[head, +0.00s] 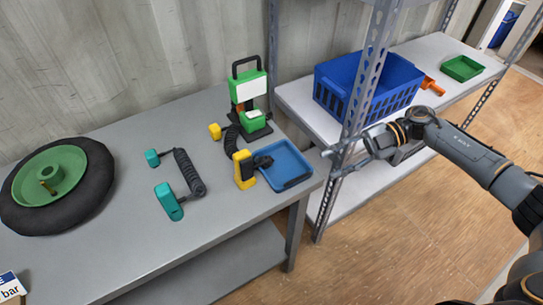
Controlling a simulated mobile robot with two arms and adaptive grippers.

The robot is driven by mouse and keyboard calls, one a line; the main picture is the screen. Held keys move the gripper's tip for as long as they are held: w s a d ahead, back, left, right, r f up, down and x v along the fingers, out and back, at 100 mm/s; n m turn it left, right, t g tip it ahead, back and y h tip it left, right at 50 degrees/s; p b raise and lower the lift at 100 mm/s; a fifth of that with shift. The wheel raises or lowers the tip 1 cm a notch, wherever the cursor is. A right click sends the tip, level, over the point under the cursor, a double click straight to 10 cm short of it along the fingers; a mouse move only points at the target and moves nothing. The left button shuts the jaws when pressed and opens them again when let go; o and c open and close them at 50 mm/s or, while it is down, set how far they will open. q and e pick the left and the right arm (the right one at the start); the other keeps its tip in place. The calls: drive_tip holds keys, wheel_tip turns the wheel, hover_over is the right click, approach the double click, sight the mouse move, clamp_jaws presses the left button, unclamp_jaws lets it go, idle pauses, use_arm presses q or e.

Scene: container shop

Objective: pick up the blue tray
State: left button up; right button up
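The blue tray (289,180) lies flat near the right end of the grey table. A yellow and black handheld device (244,170) stands at its left side, and the device's black part overlaps the tray's left edge in the view. My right gripper (330,164) is just right of the tray, in front of the metal shelf post. Its fingers point left towards the tray and look spread apart, with nothing between them. It appears apart from the tray. My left gripper is not in view.
A green and black device (249,90) stands behind the tray. A teal corded handset (168,201) and a black wheel with green hub (60,185) lie to the left. The shelf at right holds a blue crate (335,98) and a green tray (462,68). The table's front middle is clear.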

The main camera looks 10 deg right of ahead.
sight(302, 178)
drive_tip(key=p+x, duration=0.1)
drive_tip(key=x, duration=0.3)
drive_tip(key=p+x, duration=0.1)
drive_tip(key=x, duration=0.4)
drive_tip(key=shift+s+r, duration=0.15)
drive_tip(key=shift+s, duration=0.1)
drive_tip(key=p+x, duration=0.1)
drive_tip(key=x, duration=0.2)
drive_tip(key=shift+w+a, duration=0.1)
drive_tip(key=shift+a, duration=0.2)
drive_tip(key=shift+a+f, duration=0.25)
drive_tip(key=shift+a, duration=0.15)
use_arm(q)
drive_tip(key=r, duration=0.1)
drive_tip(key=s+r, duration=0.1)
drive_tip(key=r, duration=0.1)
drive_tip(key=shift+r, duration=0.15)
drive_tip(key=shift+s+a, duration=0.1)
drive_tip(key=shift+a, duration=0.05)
use_arm(e)
clamp_jaws()
